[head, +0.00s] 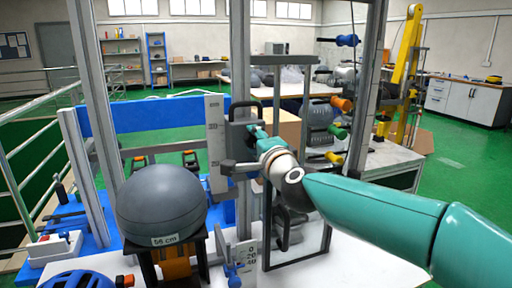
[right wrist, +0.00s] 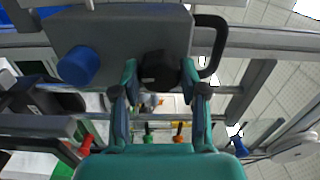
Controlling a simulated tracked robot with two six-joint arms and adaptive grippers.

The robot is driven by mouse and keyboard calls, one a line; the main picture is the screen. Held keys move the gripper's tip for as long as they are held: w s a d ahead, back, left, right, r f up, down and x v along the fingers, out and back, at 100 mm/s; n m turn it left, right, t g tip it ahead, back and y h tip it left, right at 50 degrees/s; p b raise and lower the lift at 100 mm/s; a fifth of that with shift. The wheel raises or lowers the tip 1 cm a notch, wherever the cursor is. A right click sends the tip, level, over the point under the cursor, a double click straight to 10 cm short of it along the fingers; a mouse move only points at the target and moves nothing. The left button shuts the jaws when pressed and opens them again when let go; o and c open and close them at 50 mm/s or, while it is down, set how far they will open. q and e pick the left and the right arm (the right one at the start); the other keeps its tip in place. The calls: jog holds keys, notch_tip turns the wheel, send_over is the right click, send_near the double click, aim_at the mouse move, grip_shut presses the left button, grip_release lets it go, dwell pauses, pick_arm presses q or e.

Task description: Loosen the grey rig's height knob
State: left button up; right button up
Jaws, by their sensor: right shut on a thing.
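The grey rig (head: 241,60) is a tall metal frame with a white ruler scale (head: 214,148) and a dark grey carriage. In the right wrist view the carriage block (right wrist: 120,35) carries a blue knob (right wrist: 78,66) on the left and a black knob (right wrist: 158,70) nearer its right end. My right gripper (head: 254,131) reaches the carriage from the right. In the right wrist view its teal fingers (right wrist: 158,75) stand on both sides of the black knob, shut on it. In the head view the knob is hidden by the gripper. My left gripper is not in view.
A dark ball (head: 161,200) marked 56 cm rests on a black stand left of the carriage. A blue helmet (head: 77,280) is at the front left. A second small scale (head: 246,255) stands low in front. A black loop handle (right wrist: 212,45) is right of the black knob.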

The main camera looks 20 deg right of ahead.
jog(key=shift+d+m, duration=0.2)
jog(key=shift+m, duration=0.2)
jog(key=o, duration=1.1)
jog(key=s, duration=1.2)
jog(key=shift+d, duration=0.15)
jog(key=shift+f, duration=0.1)
